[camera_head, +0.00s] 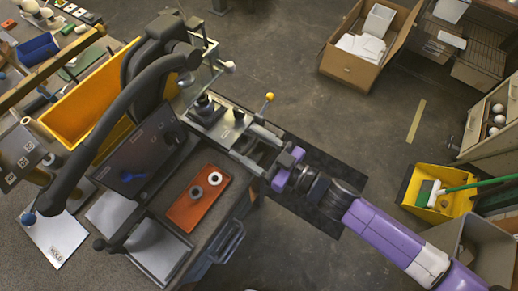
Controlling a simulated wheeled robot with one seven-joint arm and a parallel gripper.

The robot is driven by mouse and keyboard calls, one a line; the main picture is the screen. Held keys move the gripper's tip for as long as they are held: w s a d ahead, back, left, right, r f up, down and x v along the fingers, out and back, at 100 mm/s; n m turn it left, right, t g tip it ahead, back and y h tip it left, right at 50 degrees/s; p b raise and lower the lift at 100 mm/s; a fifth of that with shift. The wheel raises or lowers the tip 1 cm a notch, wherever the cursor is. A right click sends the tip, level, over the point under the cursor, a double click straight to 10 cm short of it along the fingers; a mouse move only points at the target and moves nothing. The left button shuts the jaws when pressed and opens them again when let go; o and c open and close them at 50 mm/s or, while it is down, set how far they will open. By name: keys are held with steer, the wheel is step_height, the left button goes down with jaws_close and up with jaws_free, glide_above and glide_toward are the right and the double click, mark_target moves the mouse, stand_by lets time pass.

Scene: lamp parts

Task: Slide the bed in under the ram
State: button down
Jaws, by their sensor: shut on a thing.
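The press-like machine stands at the edge of the workbench, with a grey metal slide frame (262,152) reaching out toward the lower right. I take this outer part to be the bed. Two dark upright parts (205,103) stand on the machine further in; I cannot tell for sure which part is the ram. My gripper (284,165) comes in from the lower right, at the outer end of the bed. Its purple fingers are shut on the bed's end, and they hide the exact grip. The bed sticks out from the machine toward me.
A lever with a yellow ball (269,97) rises beside the slide. An orange tray (190,207) with two rings lies on the bench at left.

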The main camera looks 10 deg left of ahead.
steer(key=shift+s+a, duration=0.2)
steer(key=shift+s, duration=0.05)
steer(key=c, duration=0.6)
jaws_free()
steer(key=shift+o, duration=0.2)
steer(key=shift+w+d, duration=0.1)
steer(key=shift+d, duration=0.25)
steer(key=b+v, duration=0.1)
steer(key=v, duration=0.6)
steer(key=shift+d, duration=0.1)
